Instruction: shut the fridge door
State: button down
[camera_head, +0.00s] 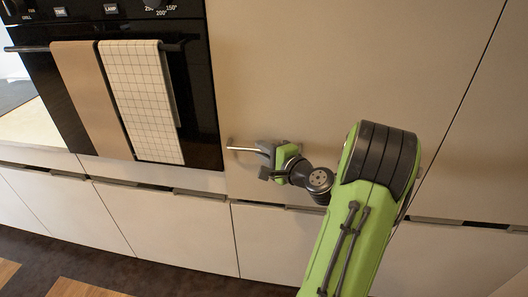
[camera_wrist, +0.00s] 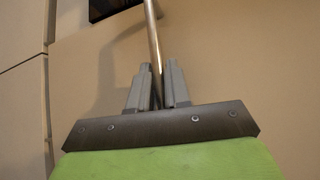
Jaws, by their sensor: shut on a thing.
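A large plain beige panel (camera_head: 350,60) fills the middle of the head view, right of the oven. No marking shows whether it is the fridge door. It looks about flush with its neighbours, and I see no clear gap at its right seam. My gripper (camera_head: 264,150) is in front of the panel's lower left part, near the oven's lower right corner. It is shut on a thin metal rod (camera_head: 241,149) that sticks out to the left. In the wrist view the rod (camera_wrist: 153,38) runs upward from between my grey fingers (camera_wrist: 158,88). Contact with the panel cannot be told.
A black oven (camera_head: 200,85) with a bar handle stands at left, with a tan towel (camera_head: 80,90) and a checked towel (camera_head: 142,100) on it. Low beige cabinet fronts (camera_head: 180,230) with dark grip gaps run below. Dark floor (camera_head: 140,275) shows at lower left.

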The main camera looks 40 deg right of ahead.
jog(key=c, duration=1.2)
grip_release()
jog(key=shift+s, duration=0.1)
jog(key=s, duration=0.5)
jog(key=s+a+r, duration=0.1)
jog(key=s, duration=0.4)
jog(key=s+r, duration=0.1)
jog(key=s, duration=0.4)
jog(key=shift+s+a+r, duration=0.1)
jog(key=shift+s+a, duration=0.1)
jog(key=shift+a, duration=0.05)
jog(key=shift+w, duration=0.1)
jog(key=w+a+f+n+g+y+p, duration=0.1)
jog(key=w+a+n+g+y+p, duration=0.2)
jog(key=a+n, duration=0.45)
jog(key=w+a+n+g+y+p, duration=0.2)
jog(key=a+n+g, duration=0.25)
jog(key=a, duration=0.65)
jog(key=s+a+r+n+g+h+p, duration=0.1)
jog(key=s+a+r+n, duration=0.1)
jog(key=s+r+n, duration=0.1)
jog(key=s+a+r+n+g+h+p, duration=0.1)
jog(key=s+a+r+n+p, duration=0.1)
jog(key=s+r+n, duration=0.1)
jog(key=s+a+r+n+g+h+p, duration=0.1)
jog(key=s+a+r+n+p, duration=0.1)
jog(key=s+a+r, duration=0.1)
jog(key=shift+s+r+n+h, duration=0.3)
jog(key=shift+s+r+n, duration=0.1)
jog(key=shift+s+r, duration=0.3)
